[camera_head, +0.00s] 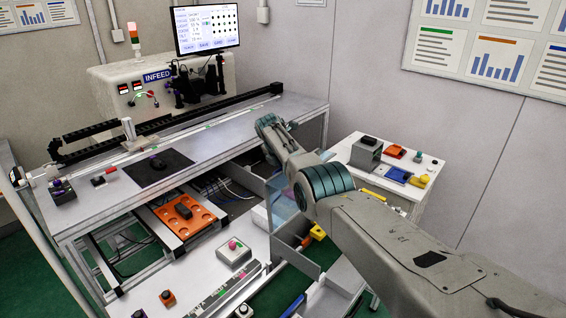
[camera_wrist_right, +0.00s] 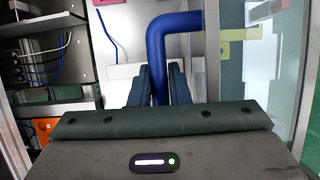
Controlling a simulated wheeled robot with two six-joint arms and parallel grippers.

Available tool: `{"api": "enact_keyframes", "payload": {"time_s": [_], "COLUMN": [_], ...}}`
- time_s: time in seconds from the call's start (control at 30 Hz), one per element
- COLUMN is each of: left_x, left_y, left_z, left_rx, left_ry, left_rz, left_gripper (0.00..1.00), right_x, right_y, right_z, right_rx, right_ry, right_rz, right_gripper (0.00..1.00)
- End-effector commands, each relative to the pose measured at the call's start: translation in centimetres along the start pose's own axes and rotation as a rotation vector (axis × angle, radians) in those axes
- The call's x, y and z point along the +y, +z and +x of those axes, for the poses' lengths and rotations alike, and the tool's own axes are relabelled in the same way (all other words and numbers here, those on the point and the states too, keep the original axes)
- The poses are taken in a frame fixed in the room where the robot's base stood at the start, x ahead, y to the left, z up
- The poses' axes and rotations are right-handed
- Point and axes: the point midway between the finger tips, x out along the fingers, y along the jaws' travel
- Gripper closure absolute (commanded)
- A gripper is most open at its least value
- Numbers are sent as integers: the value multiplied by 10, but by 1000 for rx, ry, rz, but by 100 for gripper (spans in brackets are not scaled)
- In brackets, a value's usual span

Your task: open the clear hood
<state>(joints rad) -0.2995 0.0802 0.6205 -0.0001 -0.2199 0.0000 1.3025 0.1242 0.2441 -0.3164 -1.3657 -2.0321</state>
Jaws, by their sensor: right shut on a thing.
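My right gripper (camera_wrist_right: 160,80) is shut on a thick blue bent handle (camera_wrist_right: 180,22) in the right wrist view. The handle passes between the two fingers and bends to the right toward a clear, greenish panel (camera_wrist_right: 288,70), which seems to be the hood. In the head view my right arm reaches in from the lower right, and its fingers and the handle are hidden behind it. A pale translucent bluish part (camera_head: 283,205) shows beside the arm, probably part of the hood. My left gripper is in neither view.
A workbench (camera_head: 105,195) with a black linear rail and a dark mat stands at the left. An orange tray (camera_head: 186,216) sits in the lower bay. A white side table (camera_head: 350,150) with small parts stands behind my arm. Cables (camera_wrist_right: 40,50) hang left of the gripper.

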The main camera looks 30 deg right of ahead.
Motion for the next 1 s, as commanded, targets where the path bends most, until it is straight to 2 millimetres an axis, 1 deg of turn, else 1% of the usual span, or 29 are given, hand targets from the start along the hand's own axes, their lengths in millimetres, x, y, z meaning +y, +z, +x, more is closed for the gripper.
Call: {"api": "enact_keyframes", "payload": {"time_s": [0.2, 0.4, 0.43, 0.5, 0.53, 0.83, 1.0], "left_x": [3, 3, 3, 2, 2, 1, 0], "left_y": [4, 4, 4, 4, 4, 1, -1], "left_z": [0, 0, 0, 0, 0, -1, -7], "left_rx": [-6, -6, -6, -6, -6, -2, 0], "left_ry": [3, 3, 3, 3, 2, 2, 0], "left_rz": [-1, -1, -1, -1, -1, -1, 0], "left_gripper": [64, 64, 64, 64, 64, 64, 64], "right_x": [-2, -3, -3, -3, -2, -2, -1], "right_y": [-2, -2, -2, -2, -2, -1, -1], "right_z": [3, 4, 4, 4, 4, 1, -10], "right_rx": [2, 3, 3, 3, 3, 1, 0], "right_ry": [-10, -12, -12, -11, -11, -7, -6], "right_rz": [-3, -4, -3, -3, -3, -2, -2], "right_gripper": [100, 100, 78, 64, 62, 62, 62]}}
